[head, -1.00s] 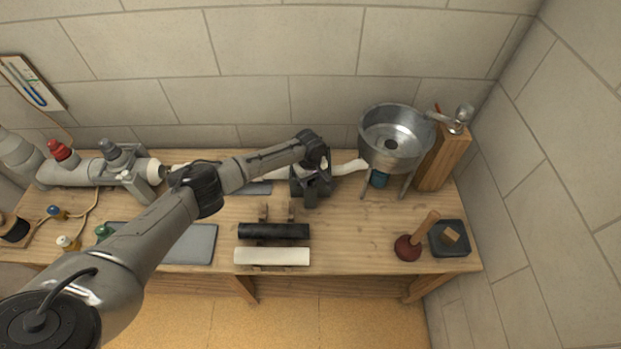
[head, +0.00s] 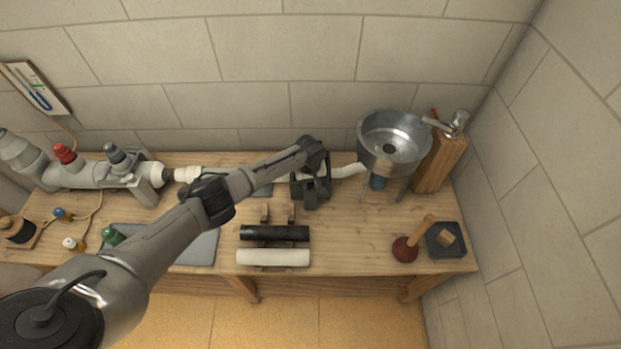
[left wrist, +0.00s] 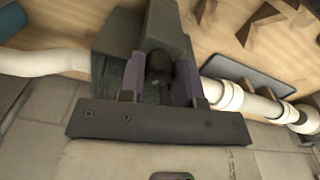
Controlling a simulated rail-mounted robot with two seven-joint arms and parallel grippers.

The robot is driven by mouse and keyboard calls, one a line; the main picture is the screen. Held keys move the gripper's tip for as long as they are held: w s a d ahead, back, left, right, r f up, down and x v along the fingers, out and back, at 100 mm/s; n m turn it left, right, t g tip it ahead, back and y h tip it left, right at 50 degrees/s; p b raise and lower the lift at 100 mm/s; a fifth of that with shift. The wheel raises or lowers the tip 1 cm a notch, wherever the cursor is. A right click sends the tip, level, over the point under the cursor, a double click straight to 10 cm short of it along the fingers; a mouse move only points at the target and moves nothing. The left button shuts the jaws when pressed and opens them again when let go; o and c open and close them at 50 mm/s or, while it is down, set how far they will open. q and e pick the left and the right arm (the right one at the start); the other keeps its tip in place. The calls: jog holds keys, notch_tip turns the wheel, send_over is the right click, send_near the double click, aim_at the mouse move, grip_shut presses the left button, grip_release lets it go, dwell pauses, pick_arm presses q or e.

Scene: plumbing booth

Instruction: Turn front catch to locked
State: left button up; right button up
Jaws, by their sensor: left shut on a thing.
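A dark clamp block (head: 310,198) stands on the bench around the white pipe line, left of the metal basin. In the left wrist view the dark block (left wrist: 122,40) fills the upper middle. My left gripper (left wrist: 160,78) has its two purple-grey fingers on either side of a small dark catch (left wrist: 159,62) on the block, and it is shut on it. In the head view my left gripper (head: 312,172) points down at the block, and the wrist hides the catch. Whether the catch is locked cannot be told. My right gripper is not in view.
A white pipe (head: 348,170) runs from the block to the metal basin (head: 392,140). Black and white tubes (head: 273,257) lie on a wooden rack in front. A plunger (head: 406,248) and a dark tray (head: 446,252) stand at the right. Grey pipework (head: 90,173) stands at the left.

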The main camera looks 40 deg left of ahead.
pick_arm(q)
jog(key=m, duration=0.2)
jog(key=shift+m+p, duration=0.3)
jog(key=shift+m, duration=0.1)
jog(key=m, duration=0.8)
jog(key=shift+m, duration=0.4)
jog(key=shift+a+m, duration=0.1)
jog(key=shift+m, duration=1.6)
jog(key=o, duration=0.9)
jog(key=shift+r, duration=0.1)
